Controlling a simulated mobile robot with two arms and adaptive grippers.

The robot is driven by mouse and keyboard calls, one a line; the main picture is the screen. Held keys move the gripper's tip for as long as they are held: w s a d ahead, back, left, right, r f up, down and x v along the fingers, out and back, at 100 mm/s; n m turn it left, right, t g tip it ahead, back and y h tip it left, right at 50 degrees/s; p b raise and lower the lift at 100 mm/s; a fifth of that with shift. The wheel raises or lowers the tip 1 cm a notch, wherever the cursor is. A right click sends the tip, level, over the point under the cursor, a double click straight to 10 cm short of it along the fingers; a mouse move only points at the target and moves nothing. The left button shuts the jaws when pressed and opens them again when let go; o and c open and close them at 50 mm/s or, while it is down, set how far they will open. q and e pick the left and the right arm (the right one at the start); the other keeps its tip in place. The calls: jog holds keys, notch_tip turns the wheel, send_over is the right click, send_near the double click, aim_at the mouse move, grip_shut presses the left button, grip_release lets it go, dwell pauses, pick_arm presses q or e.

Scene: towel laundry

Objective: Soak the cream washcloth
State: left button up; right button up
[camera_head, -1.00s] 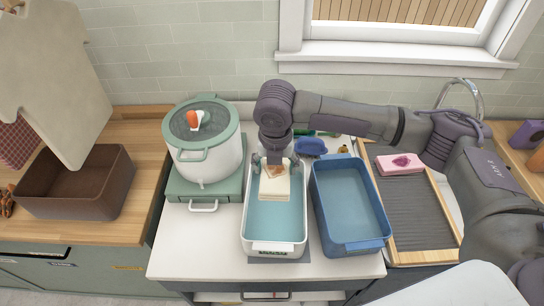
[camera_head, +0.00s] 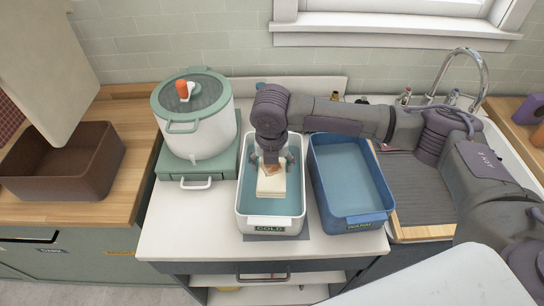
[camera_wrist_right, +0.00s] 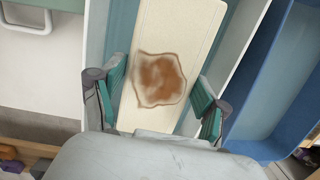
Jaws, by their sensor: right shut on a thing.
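The cream washcloth (camera_head: 271,184) is a narrow folded strip with a brown stain. It is in the white basin marked COLD (camera_head: 247,223), which holds bluish water. My right gripper (camera_head: 271,164) reaches down into the basin and is shut on the washcloth. In the right wrist view the stained cloth (camera_wrist_right: 185,30) lies between the two teal-padded fingers, with the stain (camera_wrist_right: 160,80) facing the camera. I cannot tell how much of the cloth is under water. My left gripper is not in view.
A blue basin (camera_head: 352,216) with water stands close on the right. A white pot (camera_head: 203,130) on a green stand is to the left. A brown bin (camera_head: 75,175) sits on the wooden counter. The white counter (camera_head: 190,235) is clear in front left.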

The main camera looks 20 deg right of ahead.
jog(key=shift+f, duration=0.7)
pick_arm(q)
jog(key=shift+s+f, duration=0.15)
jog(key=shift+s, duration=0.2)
pick_arm(e)
jog(key=o, duration=1.2)
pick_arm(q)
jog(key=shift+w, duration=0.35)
pick_arm(e)
jog(key=shift+r, duration=0.1)
notch_tip(320, 180, up, 8)
jog(key=p, duration=0.8)
jog(key=shift+p, duration=0.4)
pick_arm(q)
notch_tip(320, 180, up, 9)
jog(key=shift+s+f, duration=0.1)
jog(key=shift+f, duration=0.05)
